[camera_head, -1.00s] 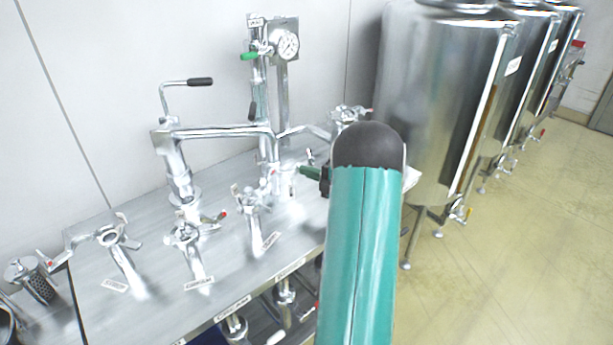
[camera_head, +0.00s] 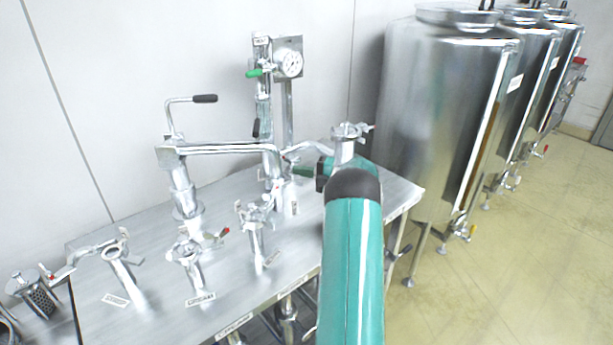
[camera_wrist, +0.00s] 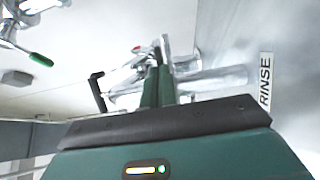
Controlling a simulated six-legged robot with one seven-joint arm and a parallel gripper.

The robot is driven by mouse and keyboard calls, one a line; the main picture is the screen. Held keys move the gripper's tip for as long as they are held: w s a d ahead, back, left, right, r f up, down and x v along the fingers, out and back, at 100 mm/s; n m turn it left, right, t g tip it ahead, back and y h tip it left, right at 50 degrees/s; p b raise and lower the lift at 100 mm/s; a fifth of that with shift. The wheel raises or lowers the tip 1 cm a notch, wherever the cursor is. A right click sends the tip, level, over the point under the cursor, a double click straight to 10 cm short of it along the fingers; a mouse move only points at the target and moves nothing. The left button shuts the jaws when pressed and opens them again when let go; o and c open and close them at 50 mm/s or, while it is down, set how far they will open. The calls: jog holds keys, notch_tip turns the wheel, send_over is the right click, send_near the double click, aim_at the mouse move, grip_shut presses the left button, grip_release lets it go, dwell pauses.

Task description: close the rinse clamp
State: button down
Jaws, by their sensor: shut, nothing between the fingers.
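The rinse clamp (camera_wrist: 140,62) is a shiny metal fitting with a red-tipped part, on a pipe stub (camera_wrist: 215,77) beside the RINSE label (camera_wrist: 265,82) in the wrist view. My gripper (camera_wrist: 158,82) has green fingers together and empty, right in front of the clamp and overlapping it in the picture. I cannot tell whether they touch. In the head view my gripper (camera_head: 300,171) points left at the rinse stub (camera_head: 279,190), below the end of the swing pipe (camera_head: 225,149). The fingers partly hide the clamp, so whether it is open or closed is unclear.
Several other stubs with clamps, one labelled CREAM (camera_head: 200,298), stand on the steel table (camera_head: 150,270). A column with a gauge (camera_head: 291,63) and green handle (camera_head: 260,72) rises behind. Large steel tanks (camera_head: 440,110) stand right. The floor (camera_head: 500,290) at right is clear.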

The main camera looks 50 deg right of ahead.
jog(key=shift+w+a, duration=0.15)
jog(key=shift+w, duration=0.8)
jog(key=shift+w+a, duration=0.15)
jog(key=shift+w, duration=0.75)
jog(key=v, duration=1.4)
jog(key=m+t+h, duration=0.2)
jog(key=m+h, duration=0.1)
jog(key=h, duration=0.2)
send_near(302, 184)
jog(key=w+d+r, duration=0.2)
jog(key=d, duration=0.1)
jog(key=s+a+f+m+h, duration=0.25)
jog(key=s+a, duration=0.25)
jog(key=a, duration=0.3)
jog(key=shift+h, duration=0.45)
jog(key=w+d, duration=0.1)
jog(key=w, duration=0.3)
jog(key=w+d, duration=0.1)
jog(key=w, duration=0.6)
jog(key=shift+w+d+r, duration=0.35)
jog(key=shift+d+r, duration=0.05)
jog(key=shift+w+d, duration=0.35)
jog(key=shift+w, duration=0.05)
